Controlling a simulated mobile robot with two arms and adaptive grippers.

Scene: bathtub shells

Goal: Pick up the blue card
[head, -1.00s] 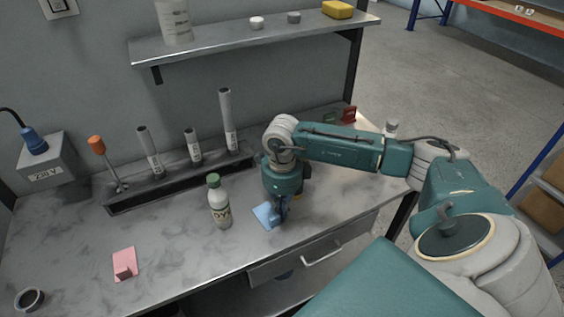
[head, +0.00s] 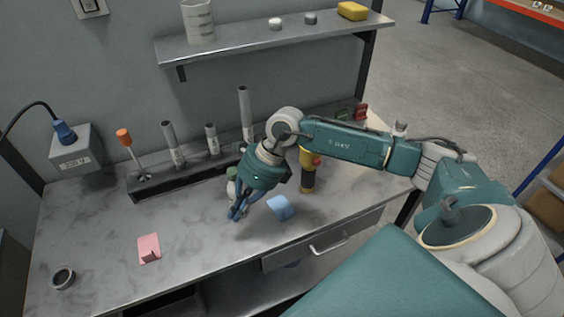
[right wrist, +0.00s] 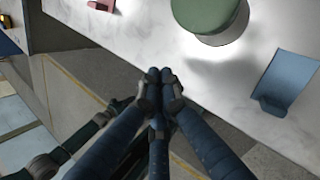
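The blue card (head: 281,207) lies on the grey marbled bench top near its front edge. It also shows at the right of the right wrist view (right wrist: 287,80), with a small raised tab on it. My right gripper (head: 237,214) is left of the card, in front of the green-capped white bottle (head: 231,186) and partly hiding it. In the right wrist view its fingertips (right wrist: 160,76) are together with nothing visible between them, apart from the card. My left gripper is not in view.
A pink card (head: 149,247) and a small dark round cup (head: 63,278) lie on the left. A yellow and black tool (head: 308,170) stands right of the blue card. A dark rack (head: 160,186) with tubes stands at the back. The bench between the pink and blue cards is mostly clear.

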